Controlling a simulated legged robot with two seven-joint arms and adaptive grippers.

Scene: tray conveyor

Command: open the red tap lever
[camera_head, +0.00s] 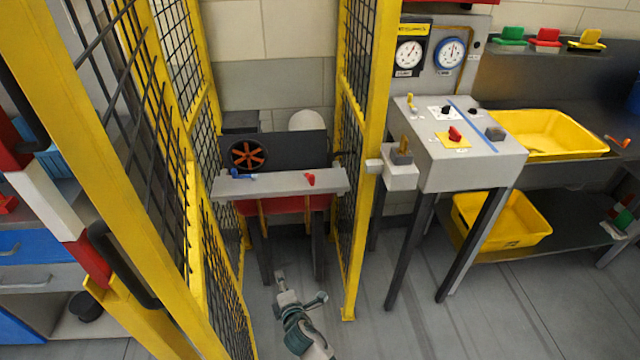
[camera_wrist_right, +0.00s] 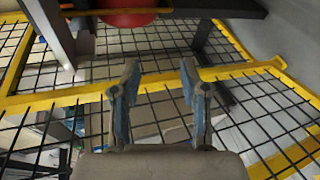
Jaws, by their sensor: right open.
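The red tap lever (camera_head: 310,179) is a small handle on the front of a grey horizontal beam (camera_head: 280,184), right of its middle. A blue lever (camera_head: 242,175) sits on the same beam to the left. My right gripper (camera_head: 300,285) is in front of and below the beam in the head view, apart from the red lever. Its two fingers are spread and empty, as the right wrist view also shows (camera_wrist_right: 160,76). The red lever cannot be made out in the wrist view. My left gripper is not in view.
Yellow-framed mesh panels (camera_head: 358,160) flank the beam on both sides, leaving a narrow bay. An orange handwheel (camera_head: 248,155) is behind the beam. A red rounded body (camera_wrist_right: 128,14) shows at the wrist view's top. A grey control box (camera_head: 455,170) stands right, beside yellow trays (camera_head: 575,150).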

